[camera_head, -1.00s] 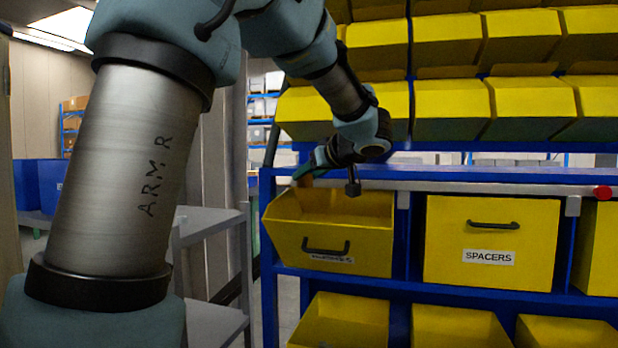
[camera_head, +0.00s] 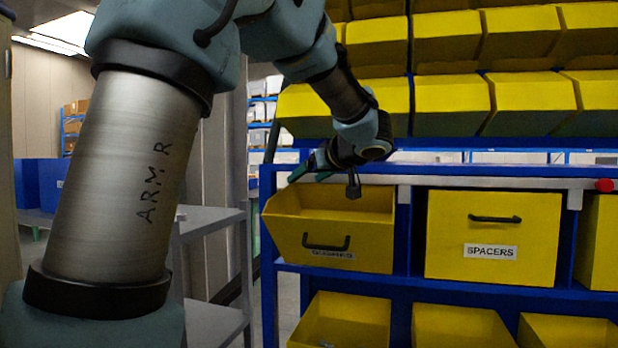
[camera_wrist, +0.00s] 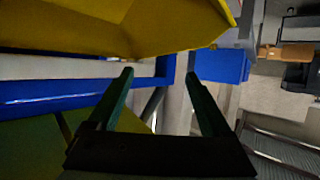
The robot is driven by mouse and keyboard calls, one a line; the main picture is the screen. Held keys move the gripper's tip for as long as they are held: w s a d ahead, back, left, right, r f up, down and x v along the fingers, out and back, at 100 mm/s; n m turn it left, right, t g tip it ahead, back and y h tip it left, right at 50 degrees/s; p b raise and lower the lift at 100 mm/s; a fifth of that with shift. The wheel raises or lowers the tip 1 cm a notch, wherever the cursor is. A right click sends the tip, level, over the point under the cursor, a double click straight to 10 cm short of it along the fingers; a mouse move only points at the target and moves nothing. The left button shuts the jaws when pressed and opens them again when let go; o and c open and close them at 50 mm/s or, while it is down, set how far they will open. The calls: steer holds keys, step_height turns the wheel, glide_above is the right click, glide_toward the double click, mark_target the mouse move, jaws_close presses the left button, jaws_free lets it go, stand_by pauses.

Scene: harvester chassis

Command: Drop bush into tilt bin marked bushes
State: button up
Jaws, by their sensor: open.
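The tilt bin (camera_head: 375,235) is yellow and tipped open at the left of the rack's middle row. No bush shows in any view. The bin's floor is hidden behind its front wall.
A closed yellow bin marked SPACERS (camera_head: 490,235) is to the right. A blue rack beam (camera_head: 480,173) runs above the bins. Rows of yellow bins (camera_head: 450,105) hang above. A grey shelf cart (camera_head: 210,222) stands at left.

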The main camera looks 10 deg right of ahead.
steer(key=b+v, duration=0.1)
steer(key=v, duration=1)
stand_by(0.8)
